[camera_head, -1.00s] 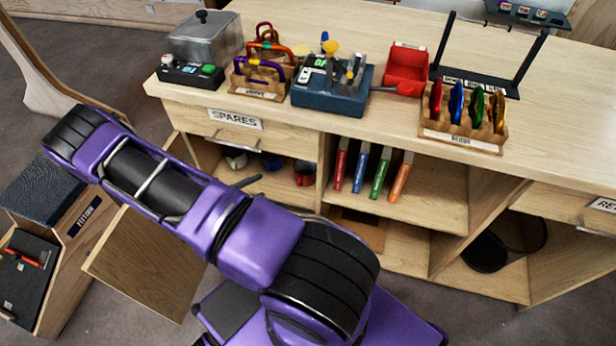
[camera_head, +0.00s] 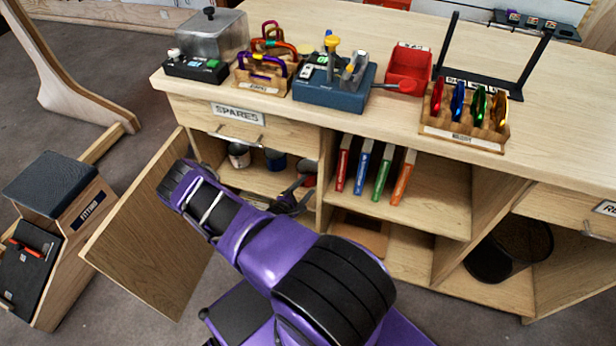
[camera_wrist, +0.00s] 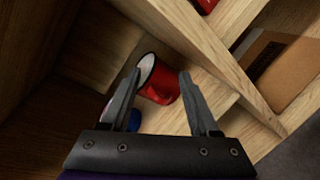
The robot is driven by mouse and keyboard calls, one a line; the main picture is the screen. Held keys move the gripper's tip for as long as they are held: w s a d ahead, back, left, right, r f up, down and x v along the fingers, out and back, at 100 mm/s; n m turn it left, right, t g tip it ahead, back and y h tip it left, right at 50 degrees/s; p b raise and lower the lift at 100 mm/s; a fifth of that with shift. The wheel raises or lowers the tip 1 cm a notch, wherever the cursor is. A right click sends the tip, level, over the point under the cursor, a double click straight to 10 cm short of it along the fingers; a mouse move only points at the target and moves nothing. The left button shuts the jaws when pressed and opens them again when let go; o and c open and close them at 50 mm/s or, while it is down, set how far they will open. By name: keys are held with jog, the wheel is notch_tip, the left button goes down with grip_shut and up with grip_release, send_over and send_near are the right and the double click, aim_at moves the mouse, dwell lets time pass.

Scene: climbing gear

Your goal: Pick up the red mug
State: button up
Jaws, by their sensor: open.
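The red mug (camera_wrist: 161,84) stands on a cupboard shelf and shows between my gripper's two fingers in the wrist view. My gripper (camera_wrist: 160,80) is open, with nothing held; its fingertips reach about level with the mug in the picture, and I cannot tell whether they touch it.
The cupboard door (camera_head: 150,235) hangs open at the left. A wooden divider (camera_wrist: 225,62) stands close to the right of the red mug. Several coloured books (camera_head: 375,170) fill the neighbouring bay. The countertop (camera_head: 450,55) above carries climbing gear.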

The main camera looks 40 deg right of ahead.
aim_at(316, 174)
jog(key=x, duration=0.2)
jog(key=b+x, duration=0.1)
jog(key=x, duration=0.4)
jog(key=shift+w+d+f+b, duration=0.1)
jog(key=shift+w+d+b, duration=0.15)
jog(key=shift+w+b, duration=0.1)
grip_shut()
dwell(1.1)
